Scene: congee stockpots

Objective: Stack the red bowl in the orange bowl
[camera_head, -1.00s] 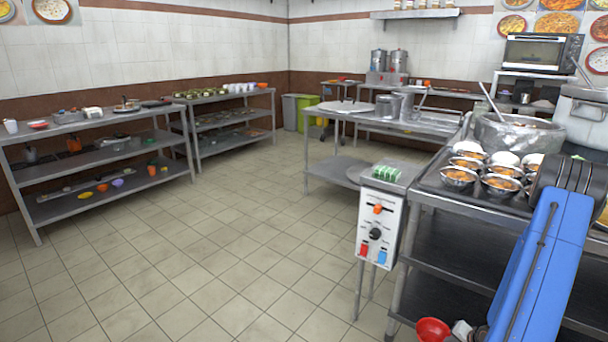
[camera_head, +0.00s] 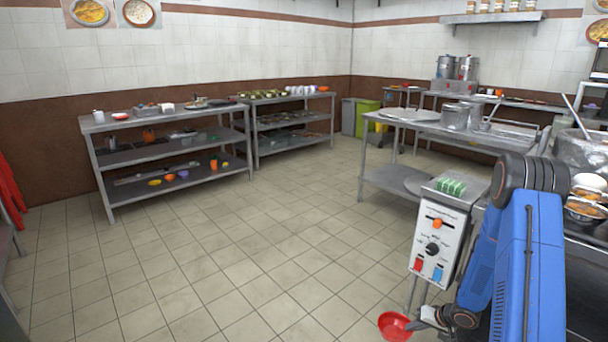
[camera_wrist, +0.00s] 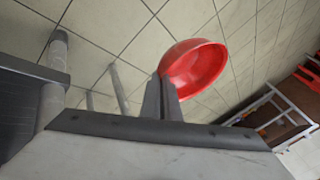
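The red bowl (camera_head: 395,326) is at the bottom of the head view, held low over the floor beside the control box. My gripper (camera_head: 413,323) is at its right rim. In the wrist view my gripper (camera_wrist: 166,92) is shut on the rim of the red bowl (camera_wrist: 198,66), which is tilted and looks empty. A small orange bowl-like thing (camera_head: 323,88) stands on the top of the far shelf unit. Another small orange round thing (camera_head: 169,177) lies on the lower level of the left shelf unit. I cannot tell which is the orange bowl.
The left shelf unit (camera_head: 165,124) and far shelf unit (camera_head: 285,97) stand along the wall. A control box (camera_head: 437,238) and a steel table (camera_head: 395,180) are close on the right. The tiled floor (camera_head: 250,240) in the middle is clear.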

